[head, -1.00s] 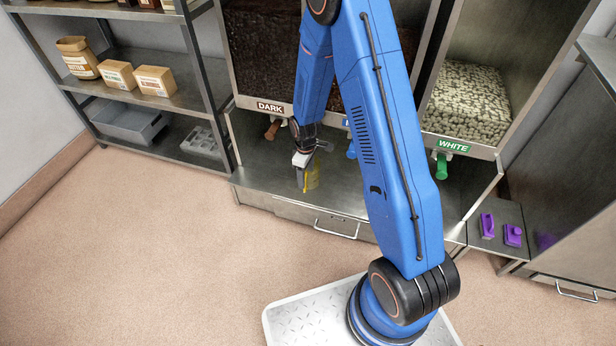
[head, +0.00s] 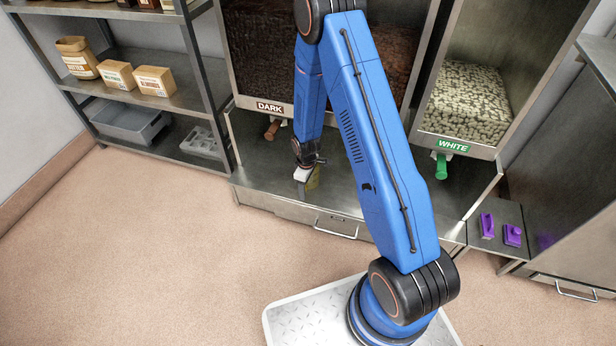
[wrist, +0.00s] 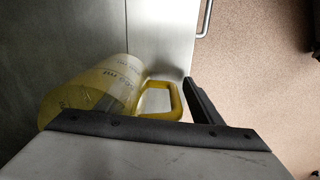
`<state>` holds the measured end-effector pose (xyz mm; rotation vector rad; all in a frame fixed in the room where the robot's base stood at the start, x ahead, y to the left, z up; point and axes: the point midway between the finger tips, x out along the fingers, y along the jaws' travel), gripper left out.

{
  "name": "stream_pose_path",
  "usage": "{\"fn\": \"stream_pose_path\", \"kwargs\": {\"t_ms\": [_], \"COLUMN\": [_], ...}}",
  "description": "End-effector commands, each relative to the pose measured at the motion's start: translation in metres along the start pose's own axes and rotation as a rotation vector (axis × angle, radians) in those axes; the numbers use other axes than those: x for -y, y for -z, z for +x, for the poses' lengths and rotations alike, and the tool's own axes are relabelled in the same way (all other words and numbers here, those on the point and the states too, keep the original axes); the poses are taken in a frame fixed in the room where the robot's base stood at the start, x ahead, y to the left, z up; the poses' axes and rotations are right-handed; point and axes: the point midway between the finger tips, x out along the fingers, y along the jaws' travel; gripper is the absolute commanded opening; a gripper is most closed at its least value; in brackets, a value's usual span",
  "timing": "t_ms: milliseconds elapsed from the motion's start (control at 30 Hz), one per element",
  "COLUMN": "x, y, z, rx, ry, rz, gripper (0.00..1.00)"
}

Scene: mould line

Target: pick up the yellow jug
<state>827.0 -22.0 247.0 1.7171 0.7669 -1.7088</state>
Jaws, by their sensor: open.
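The yellow jug (wrist: 88,88) is see-through, with printed markings on its side and a solid yellow handle (wrist: 178,102). It fills the left of the wrist view, with its handle toward the right. In the head view the jug (head: 313,179) stands on the steel shelf below the dispensers, partly hidden by my gripper (head: 303,188). My gripper is open at the jug. In the wrist view one dark finger shows just right of the handle, apart from it. The other finger is hard to make out.
The steel shelf (head: 262,165) runs under the dark and white dispensers. A brown tap (head: 272,130) and a green tap (head: 441,166) hang above it. A shelf rack with boxes (head: 155,80) stands left. Purple items (head: 512,235) lie on the right ledge.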

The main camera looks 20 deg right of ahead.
Motion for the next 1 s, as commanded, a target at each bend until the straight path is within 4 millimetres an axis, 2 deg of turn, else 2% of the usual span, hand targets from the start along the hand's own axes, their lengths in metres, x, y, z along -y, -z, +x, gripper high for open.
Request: {"fn": "stream_pose_path", "kwargs": {"t_ms": [167, 400, 733, 867, 1000], "x": [0.000, 0.000, -0.001, -0.001, -0.001], "y": [0.000, 0.000, 0.001, 0.001, 0.001], "z": [0.000, 0.000, -0.004, -0.017, -0.038], "rx": [0.000, 0.000, -0.001, -0.002, -0.002], "ry": [0.000, 0.000, -0.001, -0.002, -0.002], "rz": [0.000, 0.001, 0.001, 0.002, 0.002], "gripper": [0.60, 0.09, 0.08, 0.08, 0.08]}}
